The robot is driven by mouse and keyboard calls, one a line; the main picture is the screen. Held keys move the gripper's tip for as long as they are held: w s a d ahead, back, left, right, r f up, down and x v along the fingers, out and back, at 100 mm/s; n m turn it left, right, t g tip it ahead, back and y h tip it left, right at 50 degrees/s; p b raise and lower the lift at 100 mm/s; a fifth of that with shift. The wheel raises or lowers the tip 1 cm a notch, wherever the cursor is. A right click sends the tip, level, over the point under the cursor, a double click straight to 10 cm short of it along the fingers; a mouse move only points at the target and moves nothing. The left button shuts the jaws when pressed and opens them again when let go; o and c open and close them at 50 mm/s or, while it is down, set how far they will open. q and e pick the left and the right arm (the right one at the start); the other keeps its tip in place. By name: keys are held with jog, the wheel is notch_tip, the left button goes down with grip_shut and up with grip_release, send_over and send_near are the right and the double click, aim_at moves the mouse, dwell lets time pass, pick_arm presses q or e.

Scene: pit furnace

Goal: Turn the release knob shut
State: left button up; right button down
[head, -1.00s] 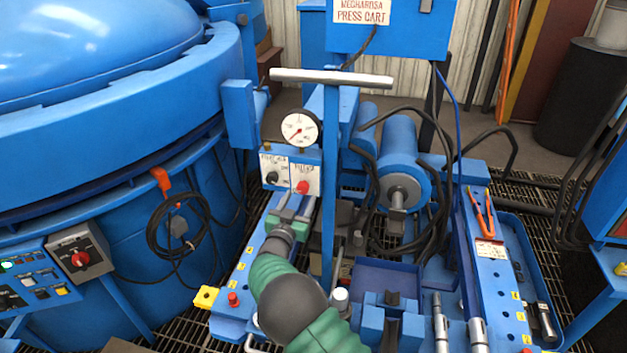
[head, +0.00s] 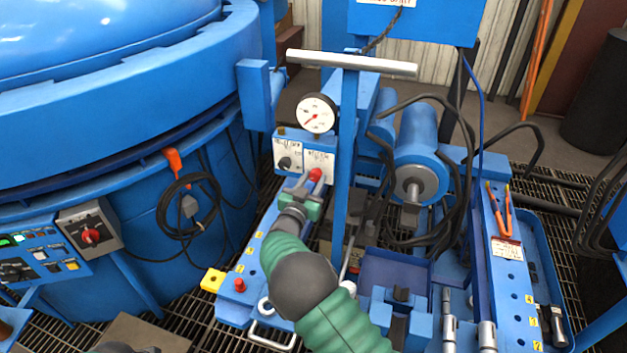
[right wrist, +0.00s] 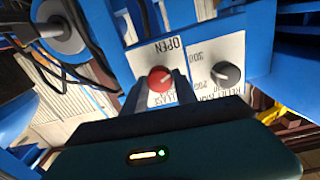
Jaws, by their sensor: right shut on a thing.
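The red release knob (head: 315,174) sits on a white label plate (head: 319,160) on the press cart, below a round gauge. My right gripper (head: 309,180) reaches up to it and is shut on the knob. In the right wrist view the red knob (right wrist: 160,79) shows between the two dark fingertips, with the word OPEN on the plate beside it. A pale pointer mark shows on the knob's face. My left gripper is not recognisable in the head view.
A black knob (head: 285,162) sits on the plate just left. The gauge (head: 316,113) is above. A blue upright post with a grey T-bar (head: 352,63) stands close to the right of my gripper. A blue cylinder (head: 417,150) and hoses lie beyond.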

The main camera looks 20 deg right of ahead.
dwell(0.3)
jog(key=shift+m, duration=0.4)
jog(key=m+b, duration=0.3)
jog(key=m, duration=0.2)
jog(key=m+b, duration=0.3)
jog(key=m, duration=0.2)
jog(key=shift+d+f+m+b, duration=0.1)
jog(key=shift+m+b, duration=0.25)
jog(key=shift+m, duration=0.05)
jog(key=shift+m+y+b, duration=0.3)
jog(key=shift+m+b, duration=0.45)
jog(key=shift+m, duration=0.05)
jog(key=m+b, duration=0.6)
jog(key=shift+f, duration=0.1)
jog(key=shift+m+b, duration=1.4)
jog(key=shift+b, duration=0.2)
